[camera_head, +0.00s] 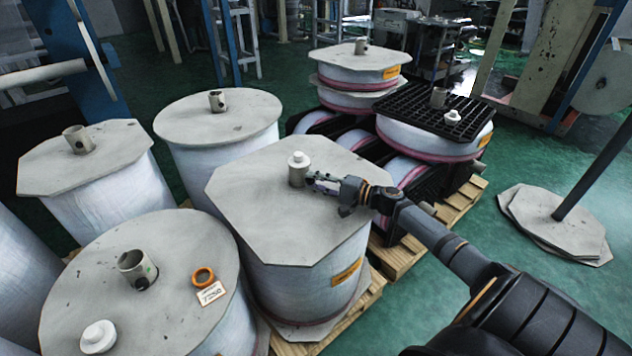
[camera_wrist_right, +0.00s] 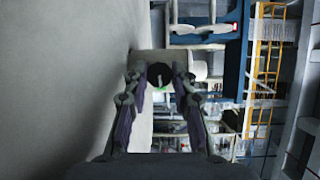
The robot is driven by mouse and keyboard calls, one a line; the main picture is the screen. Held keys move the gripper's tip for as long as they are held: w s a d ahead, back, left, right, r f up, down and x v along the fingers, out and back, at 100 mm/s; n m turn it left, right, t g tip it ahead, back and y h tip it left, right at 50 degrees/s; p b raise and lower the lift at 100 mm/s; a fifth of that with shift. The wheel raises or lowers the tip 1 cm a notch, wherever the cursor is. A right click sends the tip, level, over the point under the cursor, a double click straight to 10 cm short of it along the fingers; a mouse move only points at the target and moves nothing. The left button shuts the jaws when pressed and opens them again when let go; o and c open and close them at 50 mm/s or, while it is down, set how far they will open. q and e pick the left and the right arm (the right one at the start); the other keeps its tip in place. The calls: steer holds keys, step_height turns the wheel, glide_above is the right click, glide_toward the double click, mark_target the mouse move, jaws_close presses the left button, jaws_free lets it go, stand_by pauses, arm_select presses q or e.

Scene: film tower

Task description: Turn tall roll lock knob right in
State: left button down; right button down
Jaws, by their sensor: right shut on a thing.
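The tall roll (camera_head: 300,250) stands in the middle of the head view, with a grey octagonal board (camera_head: 270,215) on top. A grey core tube (camera_head: 297,176) rises from the board with a white cap (camera_head: 298,159) on it. My right gripper (camera_head: 318,183) is at the right side of this tube, low over the board. In the wrist view, its fingers (camera_wrist_right: 158,82) close around a small dark round lock knob (camera_wrist_right: 160,75) against the tube (camera_wrist_right: 152,57). The knob's turn angle is too small to tell. My left gripper is not in view.
Other wrapped rolls stand close on the left and behind, one with an orange ring (camera_head: 203,277) and a loose white cap (camera_head: 98,337). A black grid pallet (camera_head: 420,105) lies on a roll to the right. Stacked boards (camera_head: 555,225) lie on the floor at far right.

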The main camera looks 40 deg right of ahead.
steer(key=shift+f, duration=0.1)
steer(key=c, duration=1.1)
jaws_free()
